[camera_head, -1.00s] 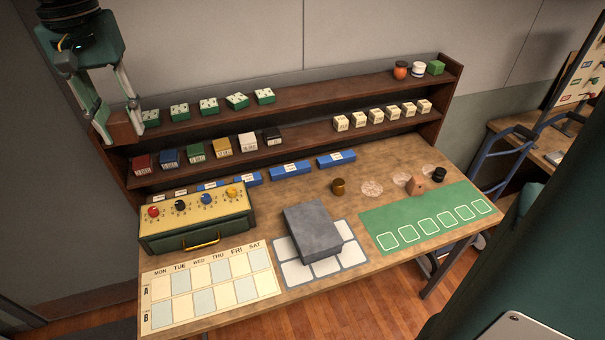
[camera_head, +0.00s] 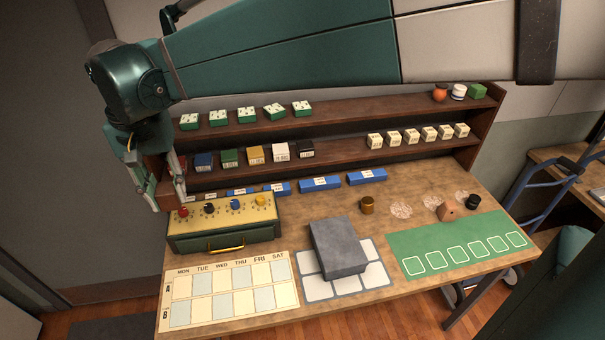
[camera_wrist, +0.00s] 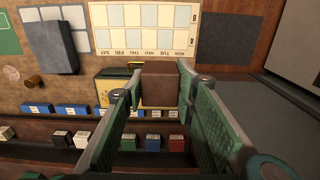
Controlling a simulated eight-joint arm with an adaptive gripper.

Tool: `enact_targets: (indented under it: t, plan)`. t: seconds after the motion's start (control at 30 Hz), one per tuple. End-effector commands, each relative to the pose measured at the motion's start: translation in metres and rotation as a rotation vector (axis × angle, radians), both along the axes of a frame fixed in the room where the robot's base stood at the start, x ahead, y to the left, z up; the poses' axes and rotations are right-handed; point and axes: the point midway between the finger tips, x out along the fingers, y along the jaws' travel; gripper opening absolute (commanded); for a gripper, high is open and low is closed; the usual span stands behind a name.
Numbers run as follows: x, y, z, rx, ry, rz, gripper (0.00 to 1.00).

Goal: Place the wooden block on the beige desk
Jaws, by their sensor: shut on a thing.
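My gripper (camera_wrist: 158,88) is shut on the brown wooden block (camera_wrist: 162,85), which sits between the two fingers in the wrist view. In the head view my gripper (camera_head: 169,202) hangs above the left end of the beige desk (camera_head: 420,180), near the yellow-topped control box (camera_head: 222,211). There the block is hard to make out against the dark shelf end. The desk also shows in the wrist view (camera_wrist: 230,42), with the block in front of it and apart from it.
A weekday chart (camera_head: 230,297), a grey box (camera_head: 339,248) on a white grid mat and a green mat (camera_head: 459,244) cover the desk's front. Shelves (camera_head: 340,150) with small boxes stand behind. Bare desk shows at the back middle, near a brass cup (camera_head: 367,205).

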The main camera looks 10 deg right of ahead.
Motion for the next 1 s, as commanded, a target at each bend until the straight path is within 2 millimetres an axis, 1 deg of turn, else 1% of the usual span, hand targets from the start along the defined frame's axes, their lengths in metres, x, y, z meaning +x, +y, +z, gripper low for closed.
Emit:
enact_targets:
  t: [0.03,0.1,0.7,0.9,1.0]
  plan:
    - [0.001,0.000,-0.015,0.000,0.000,0.000,0.15]
    - [0.000,0.000,-0.034,0.000,0.000,0.000,0.15]
    - [0.001,0.000,-0.192,0.000,0.000,0.000,0.15]
    - [0.001,0.001,-0.237,0.000,0.000,0.000,0.15]
    - [0.001,0.000,-0.253,0.000,0.000,0.000,0.15]
